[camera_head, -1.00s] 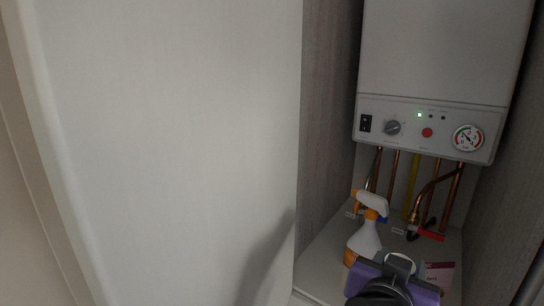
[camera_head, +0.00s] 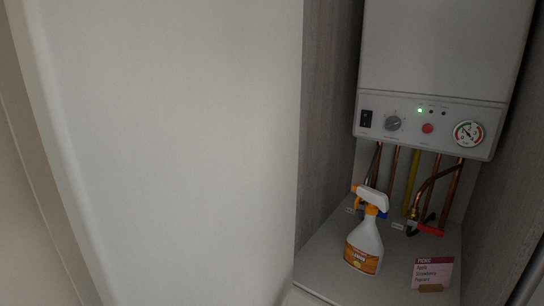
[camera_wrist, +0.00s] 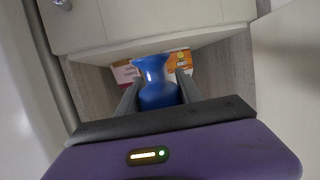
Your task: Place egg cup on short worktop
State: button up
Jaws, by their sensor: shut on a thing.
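A blue egg cup (camera_wrist: 157,88) is between the two fingers of my gripper (camera_wrist: 156,92) in the wrist view. My gripper is shut on it and holds it near the opening of the boiler cupboard. Its lower part is partly hidden by the fingers and the purple gripper body. The gripper and the egg cup are out of sight in the head view. The short worktop cannot be made out in either view.
A boiler (camera_head: 436,70) hangs over a cupboard shelf (camera_head: 335,262). A large pale panel (camera_head: 165,150) fills the left.

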jog(key=s+f+n+y, duration=0.2)
jog(key=f, duration=0.8)
jog(key=s+f+n+t+y, duration=0.1)
jog(key=s+f+n+y, duration=0.1)
jog(key=f, duration=0.9)
jog(key=shift+s+a+f+y, duration=0.3)
jog(key=shift+s+a+y, duration=0.15)
jog(key=shift+s+y, duration=0.15)
